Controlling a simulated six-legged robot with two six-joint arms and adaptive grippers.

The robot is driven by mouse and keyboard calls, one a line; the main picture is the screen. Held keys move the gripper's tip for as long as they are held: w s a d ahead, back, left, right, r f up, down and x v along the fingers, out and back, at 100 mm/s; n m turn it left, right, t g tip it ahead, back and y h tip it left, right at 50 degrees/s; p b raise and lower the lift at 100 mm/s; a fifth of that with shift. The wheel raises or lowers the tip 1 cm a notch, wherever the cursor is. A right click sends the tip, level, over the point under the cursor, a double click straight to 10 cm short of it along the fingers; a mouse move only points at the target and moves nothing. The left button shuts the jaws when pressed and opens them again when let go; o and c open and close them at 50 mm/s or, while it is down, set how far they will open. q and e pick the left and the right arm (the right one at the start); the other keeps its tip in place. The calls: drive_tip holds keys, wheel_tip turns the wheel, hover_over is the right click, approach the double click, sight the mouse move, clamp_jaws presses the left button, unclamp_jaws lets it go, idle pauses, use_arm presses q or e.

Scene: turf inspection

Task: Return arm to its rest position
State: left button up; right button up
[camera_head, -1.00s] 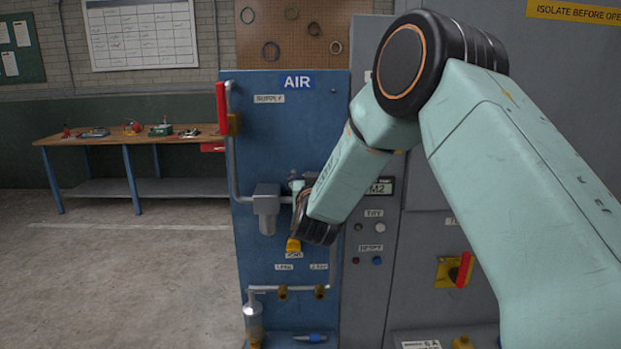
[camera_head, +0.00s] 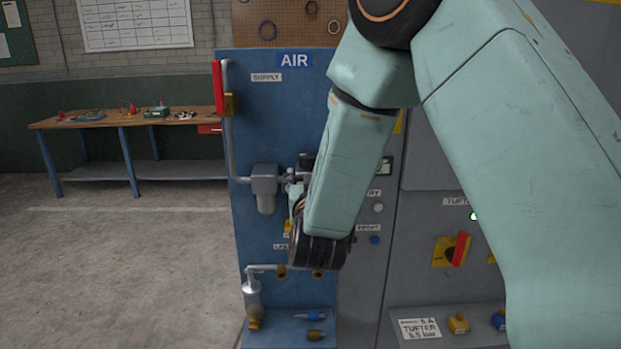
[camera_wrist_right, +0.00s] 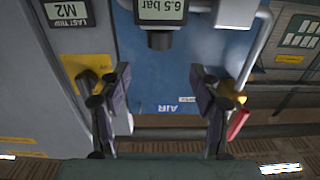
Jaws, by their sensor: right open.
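My right arm comes in from the right in the head view and bends down across the blue AIR panel (camera_head: 275,120). Its black wrist is low in front of the panel, and the forearm hides most of my right gripper (camera_head: 297,208). In the right wrist view, turned upside down, my right gripper (camera_wrist_right: 161,78) is open, its two dark fingers apart with nothing between them. The blue panel (camera_wrist_right: 160,75) shows behind them, with a display reading 6.5 bar (camera_wrist_right: 161,10). My left gripper is not in view.
The panel carries a red-handled valve (camera_head: 219,88), a grey filter unit (camera_head: 265,182) and low outlets. A grey cabinet with a red and yellow switch (camera_head: 456,250) stands to the right. A wooden workbench (camera_head: 100,120) is back left. The floor at left is clear.

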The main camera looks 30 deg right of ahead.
drive_tip(key=shift+s, duration=0.15)
idle(0.4)
drive_tip(key=s+a+f+n+g+y+b, duration=0.1)
drive_tip(key=s+a+f+g+y+b, duration=0.15)
drive_tip(key=f, duration=0.75)
drive_tip(key=s+a+f+n+g+y+b, duration=0.1)
drive_tip(key=s+a+f+g+y+b, duration=0.2)
drive_tip(key=f, duration=0.6)
drive_tip(key=s+a+f+n+g+y+b, duration=0.1)
drive_tip(key=s+a+f+n+y, duration=0.3)
drive_tip(key=f, duration=0.6)
drive_tip(key=s+a+f+g+b, duration=0.3)
drive_tip(key=s+f+g+b, duration=0.6)
drive_tip(key=s+f, duration=1.8)
drive_tip(key=shift+s+f+b, duration=0.3)
drive_tip(key=shift+s+b, duration=0.75)
drive_tip(key=shift+b, duration=0.05)
drive_tip(key=shift+h, duration=0.25)
